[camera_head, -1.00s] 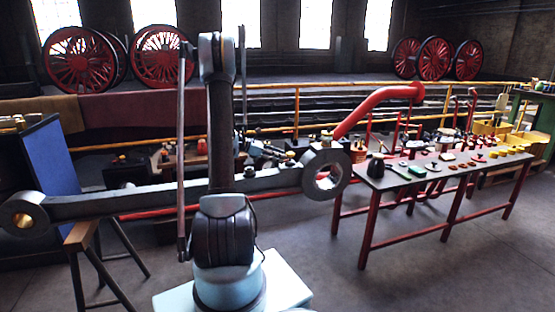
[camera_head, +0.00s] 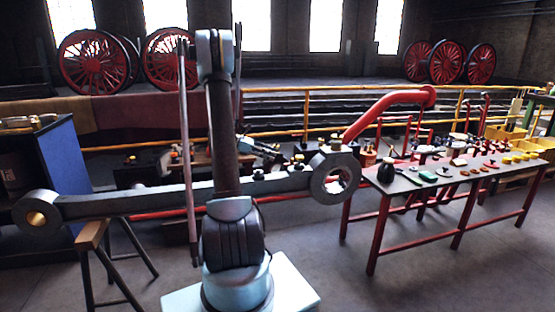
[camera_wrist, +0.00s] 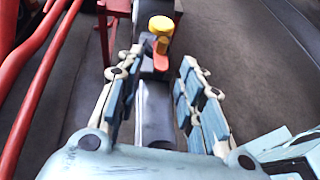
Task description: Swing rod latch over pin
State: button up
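The long grey rod (camera_head: 130,202) runs across the head view, with a ring at each end, behind my arm. Small dark fittings (camera_head: 298,162) sit on its top near the right ring. In the wrist view, a smooth grey bar, apparently the rod (camera_wrist: 156,112), lies below and between my fingers. Beyond the fingertips are a small red-orange piece (camera_wrist: 160,62) and a yellow round cap (camera_wrist: 161,25) on a dark body. I cannot tell which part is the latch and which the pin. My gripper (camera_wrist: 158,75) is open, its fingers apart with nothing held between them.
A red-legged table (camera_head: 455,182) with many small parts stands at the right. A trestle (camera_head: 92,235) stands under the rod's left part. Red pipes (camera_wrist: 35,75) run along the left of the wrist view. Floor is clear at the front right.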

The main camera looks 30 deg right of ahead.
jog(key=shift+v, duration=1.25)
jog(key=s+a+r+m+t+y, duration=0.2)
jog(key=s+a+r+m+y, duration=0.1)
jog(key=s+a, duration=0.55)
jog(key=s+a+r+m+t+y, duration=0.3)
jog(key=s+a, duration=0.5)
jog(key=a, duration=0.1)
jog(key=s+a+f+m+t+y, duration=0.1)
jog(key=s+a+f+m+y, duration=0.2)
jog(key=s+a, duration=0.5)
jog(key=s+a+f+m+t+y, duration=0.1)
jog(key=s+a+f+m+y, duration=0.2)
jog(key=s+a+f, duration=0.3)
jog(key=s+a+m, duration=0.1)
jog(key=s+a, duration=0.2)
jog(key=s, duration=0.2)
jog(key=shift+s+a+t+y, duration=0.2)
jog(key=shift+a+t+y, duration=0.05)
jog(key=shift+t+y, duration=0.05)
